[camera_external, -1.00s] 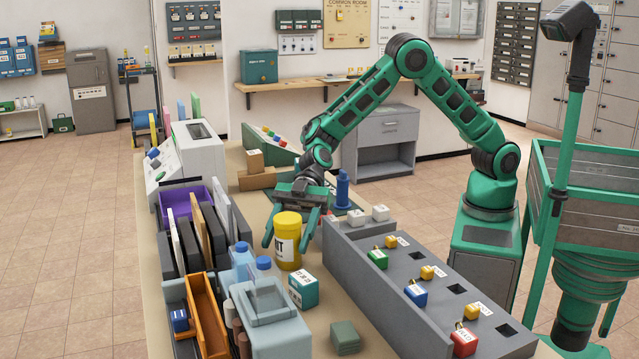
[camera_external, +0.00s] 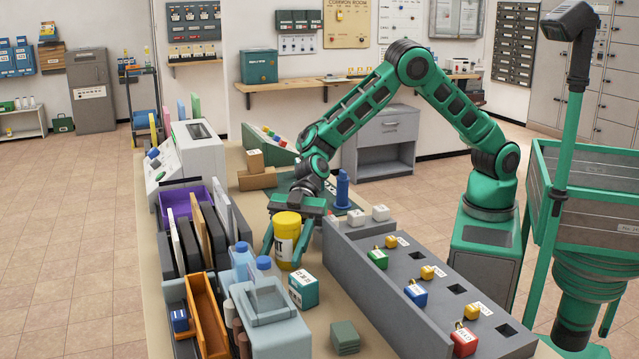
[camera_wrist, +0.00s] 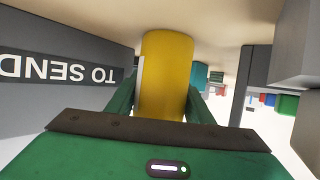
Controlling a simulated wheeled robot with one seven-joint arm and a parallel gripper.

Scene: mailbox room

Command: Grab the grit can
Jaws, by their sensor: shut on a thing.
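The grit can (camera_external: 287,240) is a yellow cylinder with a white label bearing black letters. It stands upright on the table in the external view. My gripper (camera_external: 286,249) is shut on it, with one green finger on each side of its body. In the wrist view the yellow can (camera_wrist: 166,75) fills the middle between my green fingers (camera_wrist: 163,100). The far side of the can is hidden.
A grey panel with coloured tagged blocks (camera_external: 415,290) stands close on the right. Blue-capped bottles (camera_external: 243,258), a teal box (camera_external: 303,289) and an upright file rack (camera_external: 205,235) crowd the left and front. A blue stamp-like piece (camera_external: 342,190) stands behind.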

